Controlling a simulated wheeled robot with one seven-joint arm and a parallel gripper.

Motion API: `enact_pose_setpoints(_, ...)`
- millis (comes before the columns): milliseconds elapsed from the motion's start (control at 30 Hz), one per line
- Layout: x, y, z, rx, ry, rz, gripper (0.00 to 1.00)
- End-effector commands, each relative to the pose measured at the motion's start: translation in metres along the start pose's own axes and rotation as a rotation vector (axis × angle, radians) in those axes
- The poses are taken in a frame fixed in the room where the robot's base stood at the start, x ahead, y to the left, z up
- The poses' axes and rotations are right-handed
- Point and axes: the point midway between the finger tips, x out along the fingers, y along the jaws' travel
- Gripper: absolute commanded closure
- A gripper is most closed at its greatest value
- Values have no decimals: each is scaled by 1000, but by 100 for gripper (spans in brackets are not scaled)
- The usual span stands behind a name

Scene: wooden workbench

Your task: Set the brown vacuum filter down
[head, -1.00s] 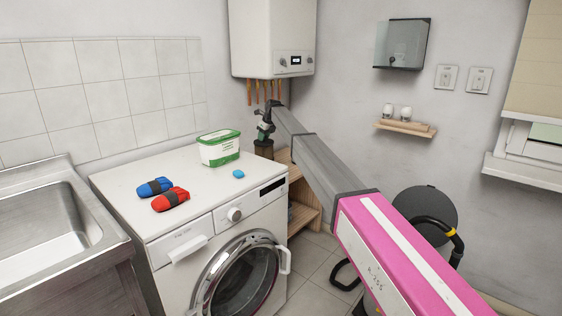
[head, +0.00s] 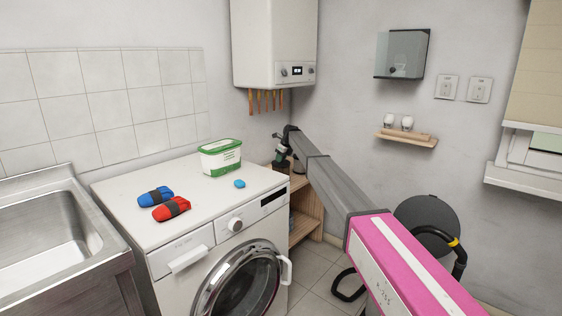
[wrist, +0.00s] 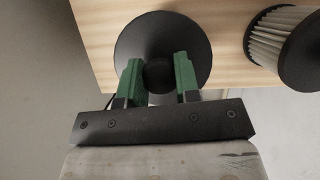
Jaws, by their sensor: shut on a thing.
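My gripper (wrist: 158,78) is shut on the knob of a round dark cap, the top of the brown vacuum filter (wrist: 162,32). In the wrist view the cap hides the filter's body, and the filter is over the light wooden shelf top (wrist: 222,50). In the head view my gripper (head: 281,152) is at the shelf unit (head: 308,208) behind the washing machine, with the filter small and dark beneath it. I cannot tell whether the filter's base touches the wood.
A second filter with pale pleats and a dark cap (wrist: 305,45) stands close to the right on the shelf. The washing machine (head: 205,225) holds a white-green tub (head: 221,158), blue (head: 155,197) and red (head: 171,209) bundles and a small blue item (head: 240,184). Pipes hang above.

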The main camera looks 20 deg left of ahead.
Motion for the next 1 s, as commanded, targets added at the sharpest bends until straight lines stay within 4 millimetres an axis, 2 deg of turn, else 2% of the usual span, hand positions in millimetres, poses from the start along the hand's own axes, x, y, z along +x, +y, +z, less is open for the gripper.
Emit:
enact_pose_setpoints(100, 10, 0, -4, 0, -1, 0, 100)
enact_pose_setpoints(467, 14, 0, -5, 0, -1, 0, 100)
enact_pose_setpoints(500, 14, 0, -6, 0, -1, 0, 60)
enact_pose_setpoints(567, 14, 0, -6, 0, 0, 0, 44)
enact_pose_setpoints(1000, 8, 0, -5, 0, -1, 0, 44)
